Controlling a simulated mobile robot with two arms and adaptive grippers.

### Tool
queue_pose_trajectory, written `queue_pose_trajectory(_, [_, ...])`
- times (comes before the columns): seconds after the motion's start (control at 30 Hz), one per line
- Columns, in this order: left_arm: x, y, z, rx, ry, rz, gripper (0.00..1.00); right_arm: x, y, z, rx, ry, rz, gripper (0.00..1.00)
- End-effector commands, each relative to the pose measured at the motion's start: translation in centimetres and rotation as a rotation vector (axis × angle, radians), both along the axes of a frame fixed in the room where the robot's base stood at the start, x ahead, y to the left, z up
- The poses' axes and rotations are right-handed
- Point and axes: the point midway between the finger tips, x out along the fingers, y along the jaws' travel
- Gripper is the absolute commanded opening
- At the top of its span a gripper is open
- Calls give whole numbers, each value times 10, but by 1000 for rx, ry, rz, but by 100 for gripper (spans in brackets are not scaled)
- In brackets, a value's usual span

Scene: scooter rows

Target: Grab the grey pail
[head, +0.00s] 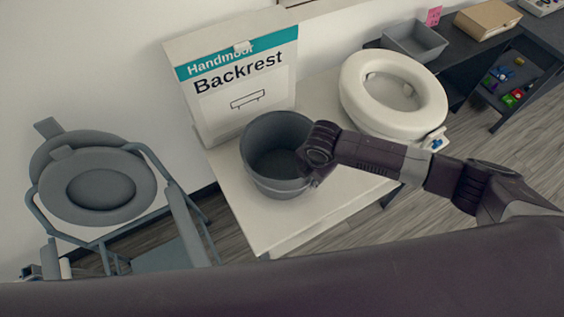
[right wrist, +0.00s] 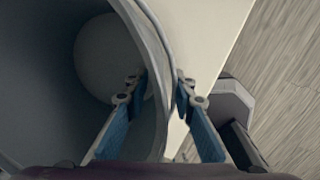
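The grey pail (head: 262,182) stands upright on the front part of a white table. It looks empty. My right gripper (head: 310,174) is at the pail's right side in the head view, where its fingers are mostly hidden. In the right wrist view, the fingers of my right gripper (right wrist: 164,88) straddle the wall of the pail (right wrist: 150,40). One finger is inside the pail and the other is outside. A gap shows between the fingers, and they do not look closed on the wall. My left gripper is not in view.
A white raised toilet seat (head: 360,115) sits right of the pail, near my right arm. A Backrest box (head: 240,100) stands behind the pail. A grey commode chair (head: 140,195) is left of the table. A dark shelf unit with a grey bin (head: 415,42) stands at back right.

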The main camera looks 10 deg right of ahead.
Motion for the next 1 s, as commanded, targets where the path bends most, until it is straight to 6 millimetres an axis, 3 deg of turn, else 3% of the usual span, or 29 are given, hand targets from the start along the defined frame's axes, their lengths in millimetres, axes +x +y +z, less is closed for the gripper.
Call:
queue_pose_trajectory(0.13, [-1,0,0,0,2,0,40,0,0,0,0,0,0,22])
queue_pose_trajectory(0.33, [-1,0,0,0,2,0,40,0,0,0,0,0,0,0])
queue_pose_trajectory(1.0, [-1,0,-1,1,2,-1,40,2,0,5,2,-4,0,0])
